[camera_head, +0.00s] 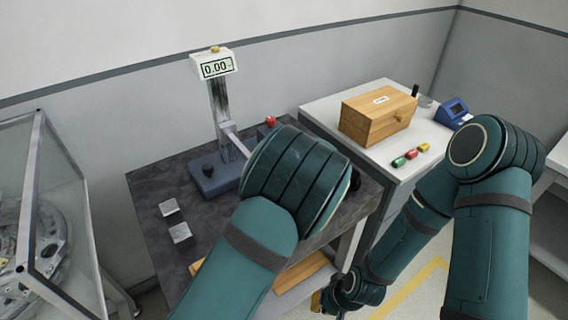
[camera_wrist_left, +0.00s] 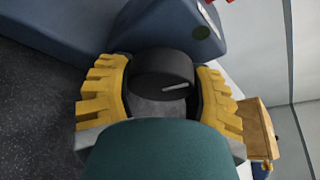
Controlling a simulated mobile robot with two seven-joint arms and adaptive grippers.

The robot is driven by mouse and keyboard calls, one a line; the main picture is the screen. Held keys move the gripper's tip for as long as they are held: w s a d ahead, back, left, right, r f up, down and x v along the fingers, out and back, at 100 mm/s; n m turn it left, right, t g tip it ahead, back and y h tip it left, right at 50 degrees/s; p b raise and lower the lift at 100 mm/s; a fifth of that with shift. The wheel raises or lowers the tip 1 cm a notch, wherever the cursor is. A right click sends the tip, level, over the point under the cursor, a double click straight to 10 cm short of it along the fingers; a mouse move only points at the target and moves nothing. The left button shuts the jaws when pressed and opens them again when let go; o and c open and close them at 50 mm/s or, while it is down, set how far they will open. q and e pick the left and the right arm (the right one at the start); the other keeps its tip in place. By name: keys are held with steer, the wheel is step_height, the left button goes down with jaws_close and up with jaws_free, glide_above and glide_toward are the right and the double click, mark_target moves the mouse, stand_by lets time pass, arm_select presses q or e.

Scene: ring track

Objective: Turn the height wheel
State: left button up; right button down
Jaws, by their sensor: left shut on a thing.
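The black height wheel (camera_wrist_left: 160,72), with a pale mark on its face, sits against a blue housing (camera_wrist_left: 178,28) in the left wrist view. My left gripper (camera_wrist_left: 163,85) has its yellow ribbed fingers on either side of the wheel and is shut on it. In the head view my left arm hides the wheel and this gripper. The height gauge's column (camera_head: 219,105) stands on a blue base, and its display (camera_head: 216,67) reads 0.00. My right gripper (camera_head: 330,298) hangs low beside the bench, and its finger opening is unclear.
Two small metal blocks (camera_head: 174,222) lie on the dark bench top (camera_head: 150,184). A red knob (camera_head: 270,120) shows behind my left arm. A wooden box (camera_head: 377,112), several coloured pieces (camera_head: 411,154) and a blue device (camera_head: 452,112) stand on the white side table (camera_head: 324,112).

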arm_select(q)
steer(key=shift+n+b, duration=0.5)
steer(key=shift+b, duration=0.2)
steer(key=shift+t+h, duration=0.3)
steer(key=o, duration=1.2)
steer(key=v, duration=1.2)
